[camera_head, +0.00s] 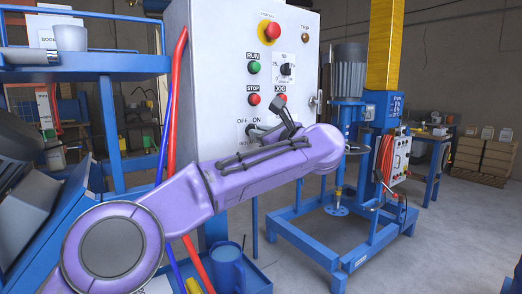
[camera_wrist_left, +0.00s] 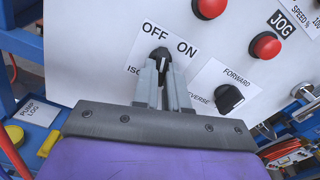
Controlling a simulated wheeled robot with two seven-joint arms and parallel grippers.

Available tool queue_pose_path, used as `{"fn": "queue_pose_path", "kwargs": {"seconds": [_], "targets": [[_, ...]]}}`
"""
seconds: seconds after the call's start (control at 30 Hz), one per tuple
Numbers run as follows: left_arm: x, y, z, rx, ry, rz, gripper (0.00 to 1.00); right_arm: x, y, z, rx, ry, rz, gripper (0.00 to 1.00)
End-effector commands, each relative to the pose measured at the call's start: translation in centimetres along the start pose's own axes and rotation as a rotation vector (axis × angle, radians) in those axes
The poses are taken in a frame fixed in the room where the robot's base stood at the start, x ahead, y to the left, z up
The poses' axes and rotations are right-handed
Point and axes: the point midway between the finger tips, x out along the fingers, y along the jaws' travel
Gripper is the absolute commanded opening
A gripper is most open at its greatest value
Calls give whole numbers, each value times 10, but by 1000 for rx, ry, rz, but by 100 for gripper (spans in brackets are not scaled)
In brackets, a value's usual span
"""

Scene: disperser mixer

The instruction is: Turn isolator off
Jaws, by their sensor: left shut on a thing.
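The isolator is a small black rotary knob (camera_wrist_left: 160,56) on a white control panel, with OFF at its upper left and ON at its upper right. My left gripper (camera_wrist_left: 163,82) is shut on the knob, with its two grey fingers on either side of it. The fingers hide part of the knob, and which way its pointer faces is hard to tell. In the head view the OFF/ON label shows on the white cabinet (camera_head: 205,70), and my purple left arm crosses in front, hiding most of the gripper. My right gripper is in neither view.
The panel also carries a red emergency stop (camera_head: 271,30), a green RUN button (camera_head: 254,67), a red STOP button (camera_head: 253,99) and a black FORWARD/REVERSE knob (camera_wrist_left: 229,97) beside the gripper. The blue mixer stand (camera_head: 350,245) is at right. A blue shelf (camera_head: 100,66) is at left.

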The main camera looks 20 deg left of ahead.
Motion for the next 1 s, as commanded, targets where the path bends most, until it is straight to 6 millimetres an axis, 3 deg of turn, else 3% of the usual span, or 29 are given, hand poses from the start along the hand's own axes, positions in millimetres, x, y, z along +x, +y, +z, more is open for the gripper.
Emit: {"fn": "queue_pose_path", "kwargs": {"seconds": [0.1,0.5,1.0], "targets": [[0,1,-5,-98,1,1,0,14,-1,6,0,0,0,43],[0,0,-2,-334,2,1,0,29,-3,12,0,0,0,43],[0,-1,-1,-399,1,0,0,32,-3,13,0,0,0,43]]}}
